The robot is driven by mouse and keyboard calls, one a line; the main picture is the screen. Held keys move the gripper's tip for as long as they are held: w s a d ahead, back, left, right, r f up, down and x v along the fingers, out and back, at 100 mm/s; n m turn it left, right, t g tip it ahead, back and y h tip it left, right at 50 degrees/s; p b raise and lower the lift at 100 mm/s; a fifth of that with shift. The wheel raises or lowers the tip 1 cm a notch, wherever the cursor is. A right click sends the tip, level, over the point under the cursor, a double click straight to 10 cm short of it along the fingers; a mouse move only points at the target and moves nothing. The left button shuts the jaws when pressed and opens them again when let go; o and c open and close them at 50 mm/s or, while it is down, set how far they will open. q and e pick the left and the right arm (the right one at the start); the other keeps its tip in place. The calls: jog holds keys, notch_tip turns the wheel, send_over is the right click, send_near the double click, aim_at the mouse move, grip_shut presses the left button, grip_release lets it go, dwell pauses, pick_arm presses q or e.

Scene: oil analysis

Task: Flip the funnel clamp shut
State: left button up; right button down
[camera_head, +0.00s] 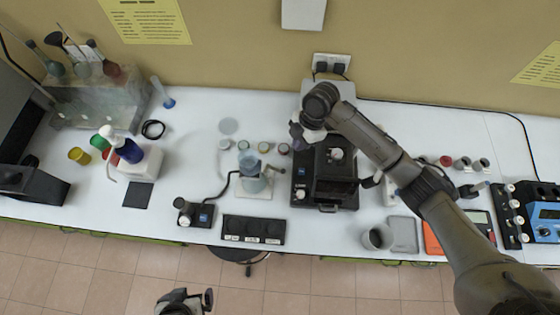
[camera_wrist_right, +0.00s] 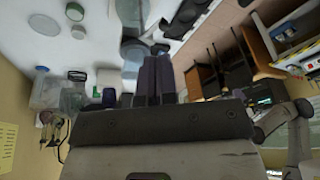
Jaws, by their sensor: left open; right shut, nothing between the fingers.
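The glass funnel (camera_head: 249,163) stands on a white base left of the black instrument in the head view. A dark clamp (camera_head: 276,171) sticks out from its right side; whether its lever is open or closed is too small to tell. My right gripper (camera_head: 299,140) is above and to the right of the funnel, apart from it, partly hidden under its wrist. In the right wrist view its two dark fingers (camera_wrist_right: 156,80) are together with nothing between them. A clear glass part (camera_wrist_right: 130,14) lies beyond the fingertips. My left gripper (camera_head: 187,300) is open and empty, below the table's front edge.
A black instrument (camera_head: 335,175) stands right of the funnel, under my right arm. Several small jars (camera_head: 264,147) stand behind the funnel.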

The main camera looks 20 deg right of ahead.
jog(key=shift+n, duration=0.9)
jog(key=p+x, duration=0.2)
jog(key=x, duration=0.8)
jog(key=shift+a, duration=0.2)
